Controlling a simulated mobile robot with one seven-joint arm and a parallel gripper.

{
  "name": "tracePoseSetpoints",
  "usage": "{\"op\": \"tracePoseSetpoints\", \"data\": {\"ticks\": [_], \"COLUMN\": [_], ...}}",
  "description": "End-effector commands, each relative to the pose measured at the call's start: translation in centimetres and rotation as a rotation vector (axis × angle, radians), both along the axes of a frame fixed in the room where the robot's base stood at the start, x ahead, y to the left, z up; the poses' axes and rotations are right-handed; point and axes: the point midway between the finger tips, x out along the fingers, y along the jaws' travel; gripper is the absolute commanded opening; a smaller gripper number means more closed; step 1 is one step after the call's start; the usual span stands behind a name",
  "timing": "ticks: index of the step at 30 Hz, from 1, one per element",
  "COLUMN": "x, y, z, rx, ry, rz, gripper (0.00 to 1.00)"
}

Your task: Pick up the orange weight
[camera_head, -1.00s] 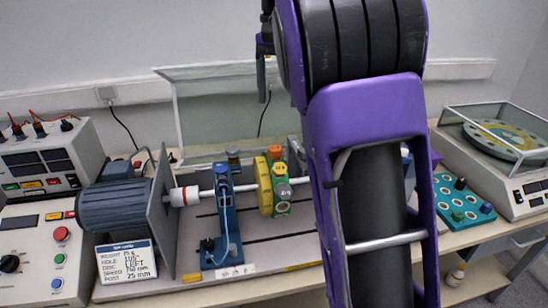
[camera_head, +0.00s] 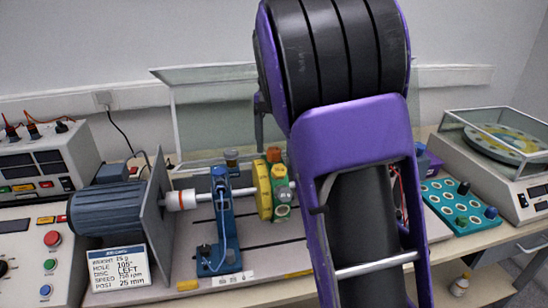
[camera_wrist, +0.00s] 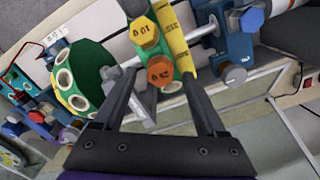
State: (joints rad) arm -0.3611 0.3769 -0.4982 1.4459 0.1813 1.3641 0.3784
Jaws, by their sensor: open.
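In the wrist view an orange hexagonal weight (camera_wrist: 160,72) with a dark number on its face sits by the edge of a yellow disc (camera_wrist: 172,35). A yellow-orange hexagonal piece (camera_wrist: 144,32) is just above it in the picture. My gripper (camera_wrist: 158,88) is open and empty, its two fingers to either side of the orange weight in the picture. I cannot tell whether the fingers touch it. In the head view an orange piece (camera_head: 273,154) shows at the top of the yellow disc, left of my arm. My fingers are hidden there.
A green part with round holes (camera_wrist: 88,78) is left of the gripper. Blue bearing stands (camera_head: 222,225) hold the shaft, with a motor (camera_head: 108,208) at left. A clear screen (camera_head: 215,115) stands behind the rig. A teal tray with pegs (camera_head: 455,205) is at right.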

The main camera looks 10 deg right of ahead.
Motion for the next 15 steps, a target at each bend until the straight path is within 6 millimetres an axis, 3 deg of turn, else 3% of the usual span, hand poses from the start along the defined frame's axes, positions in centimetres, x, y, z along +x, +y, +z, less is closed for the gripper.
{"op": "tracePoseSetpoints", "data": {"ticks": [5, 15], "x": [0.01, 0.01], "y": [-0.01, -0.01], "z": [0.05, 0.07], "rx": [0.000, 0.000], "ry": [0.000, 0.000], "rz": [0.000, 0.000], "gripper": [0.70, 0.09]}}
